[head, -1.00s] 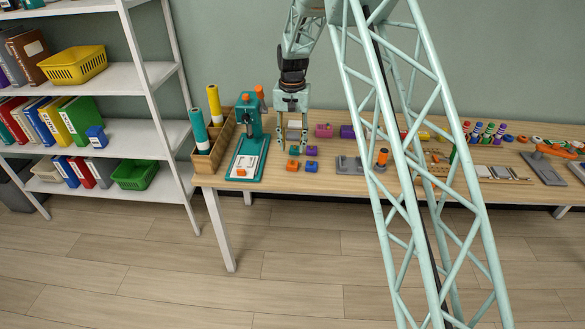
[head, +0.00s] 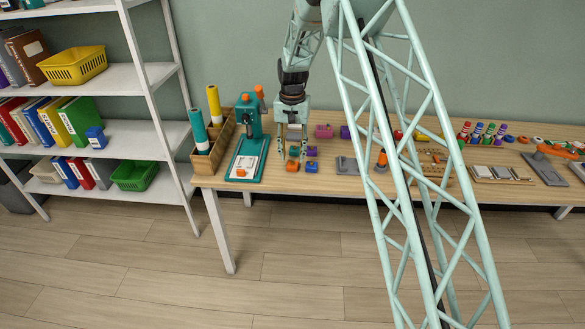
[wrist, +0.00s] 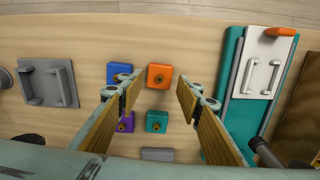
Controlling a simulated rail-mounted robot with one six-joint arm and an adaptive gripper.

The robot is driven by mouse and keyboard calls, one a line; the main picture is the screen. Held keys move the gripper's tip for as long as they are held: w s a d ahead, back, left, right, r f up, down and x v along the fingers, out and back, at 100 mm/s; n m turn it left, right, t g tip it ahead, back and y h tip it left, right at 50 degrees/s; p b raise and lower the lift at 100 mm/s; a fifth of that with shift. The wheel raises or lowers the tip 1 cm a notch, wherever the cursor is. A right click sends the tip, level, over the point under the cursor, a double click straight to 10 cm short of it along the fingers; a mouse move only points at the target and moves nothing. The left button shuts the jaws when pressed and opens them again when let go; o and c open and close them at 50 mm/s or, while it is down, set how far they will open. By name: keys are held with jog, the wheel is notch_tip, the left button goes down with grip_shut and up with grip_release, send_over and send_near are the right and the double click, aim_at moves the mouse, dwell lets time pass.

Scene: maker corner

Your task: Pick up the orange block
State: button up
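The orange block (head: 292,166) sits on the wooden table at the front of a small group of blocks. In the wrist view the orange block (wrist: 159,76) shows between the tips of my open fingers, farther off than they are. My gripper (head: 295,151) is above the table by this group, its fingers apart with nothing held. It also shows in the wrist view (wrist: 160,80). I cannot tell the exact height of the fingertips above the block.
A blue block (wrist: 119,73) lies close beside the orange one. A purple block (wrist: 125,121) and a teal block (wrist: 157,121) lie nearer the wrist. A teal press (head: 246,150) stands to the left in the head view, a grey plate (head: 347,165) to the right.

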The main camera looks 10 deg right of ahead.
aim_at(292, 166)
jog(key=shift+f+b, duration=0.5)
jog(key=shift+f, duration=1.55)
jog(key=c, duration=0.6)
